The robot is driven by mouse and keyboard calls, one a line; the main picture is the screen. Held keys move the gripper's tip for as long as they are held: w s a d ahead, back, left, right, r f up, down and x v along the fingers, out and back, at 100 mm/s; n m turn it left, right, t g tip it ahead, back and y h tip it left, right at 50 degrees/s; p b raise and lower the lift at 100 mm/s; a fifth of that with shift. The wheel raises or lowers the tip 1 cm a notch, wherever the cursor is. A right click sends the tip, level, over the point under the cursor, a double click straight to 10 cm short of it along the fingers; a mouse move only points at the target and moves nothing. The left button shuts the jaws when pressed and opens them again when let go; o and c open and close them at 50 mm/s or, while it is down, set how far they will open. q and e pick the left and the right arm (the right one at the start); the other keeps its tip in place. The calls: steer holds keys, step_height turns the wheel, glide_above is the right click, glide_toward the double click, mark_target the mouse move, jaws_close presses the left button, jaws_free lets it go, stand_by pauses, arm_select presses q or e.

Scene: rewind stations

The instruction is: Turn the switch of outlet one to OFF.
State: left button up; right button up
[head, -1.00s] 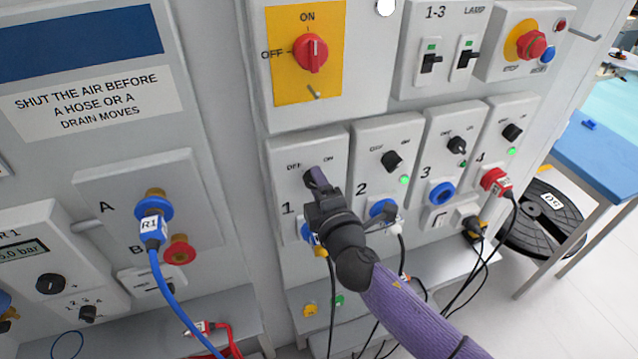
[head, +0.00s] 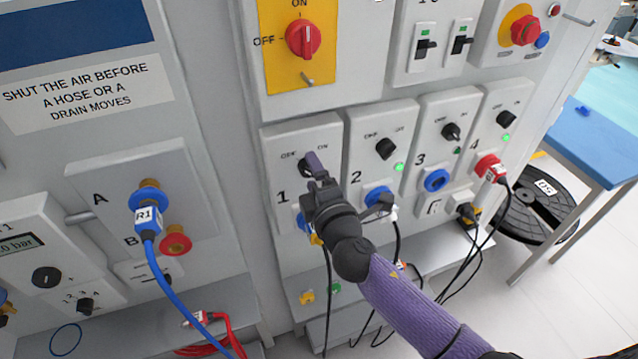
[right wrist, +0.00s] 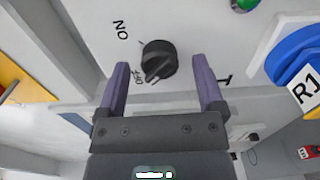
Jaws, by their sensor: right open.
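The outlet one switch is a black rotary knob (right wrist: 159,59) on a white panel, with ON and OFF marks. In the head view the knob (head: 303,166) shows just left of my right gripper (head: 315,164), on the panel marked 1. The right gripper is open and empty. Its two purple fingers stand on either side of the knob, with gaps showing in the wrist view. My arm hides the lower part of outlet one. My left gripper is not in view.
Outlet two's knob (head: 387,148) and its lit green lamp (head: 399,167) are close on the right. A red main switch (head: 303,38) on a yellow plate is above. Cables hang below the outlets. A blue hose (head: 166,285) hangs at the left.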

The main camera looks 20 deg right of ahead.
steer(key=s, duration=0.9)
steer(key=shift+s+d, duration=0.2)
steer(key=shift+f, duration=0.1)
